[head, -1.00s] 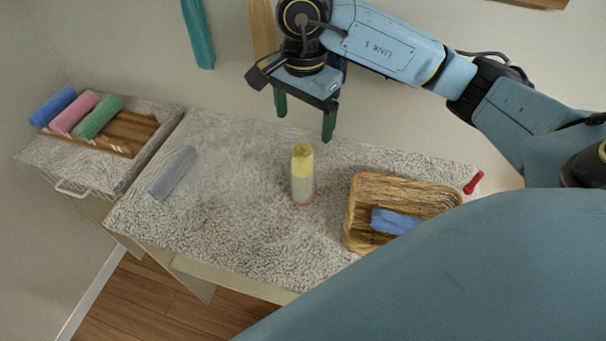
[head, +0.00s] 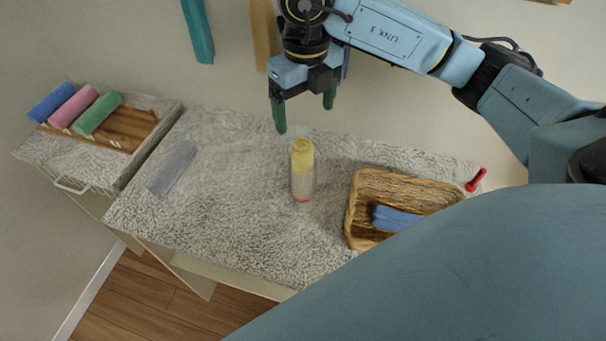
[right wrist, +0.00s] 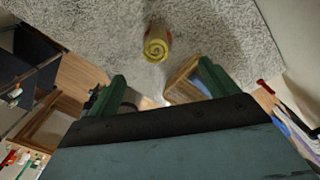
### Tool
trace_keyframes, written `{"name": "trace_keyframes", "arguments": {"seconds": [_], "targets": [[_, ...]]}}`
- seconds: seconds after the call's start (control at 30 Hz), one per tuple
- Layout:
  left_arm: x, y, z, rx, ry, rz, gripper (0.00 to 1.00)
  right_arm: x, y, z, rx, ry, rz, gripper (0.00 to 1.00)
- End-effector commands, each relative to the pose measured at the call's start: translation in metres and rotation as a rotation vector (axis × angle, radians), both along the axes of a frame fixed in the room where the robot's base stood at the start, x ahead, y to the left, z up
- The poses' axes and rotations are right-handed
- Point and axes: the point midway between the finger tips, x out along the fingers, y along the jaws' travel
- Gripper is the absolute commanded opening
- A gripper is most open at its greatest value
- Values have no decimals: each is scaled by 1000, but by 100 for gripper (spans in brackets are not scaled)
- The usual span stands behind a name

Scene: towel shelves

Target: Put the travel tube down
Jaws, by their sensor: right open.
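The travel tube (head: 302,185) is clear, with a yellow roll showing at its top. It stands upright on the grey speckled counter (head: 235,235), left of the basket. In the right wrist view the yellow spiral end of the tube (right wrist: 157,46) shows beyond the fingers. My right gripper (head: 305,116) is open and empty, behind and above the tube and apart from it. Its two green fingers also frame the bottom of the right wrist view (right wrist: 162,75). My left gripper is not in view.
A wicker basket (head: 352,215) holding a blue roll (head: 396,218) stands right of the tube. A red object (head: 476,180) lies beyond it. A grey cloth (head: 173,168) lies at left. A wooden tray (head: 138,138) with blue, pink and green rolls is far left.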

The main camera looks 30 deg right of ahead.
Motion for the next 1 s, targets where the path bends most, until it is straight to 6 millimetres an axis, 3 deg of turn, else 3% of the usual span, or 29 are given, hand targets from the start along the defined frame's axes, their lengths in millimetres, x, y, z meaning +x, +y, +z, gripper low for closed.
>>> {"name": "trace_keyframes", "arguments": {"seconds": [0.3,0.57,0.83,1.0], "targets": [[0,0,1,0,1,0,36,-1,0,-60,-1,6,-1,86],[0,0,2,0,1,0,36,0,1,-80,0,3,2,86],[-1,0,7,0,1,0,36,3,5,-118,0,4,1,86],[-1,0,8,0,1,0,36,3,5,-128,0,2,2,86]]}}
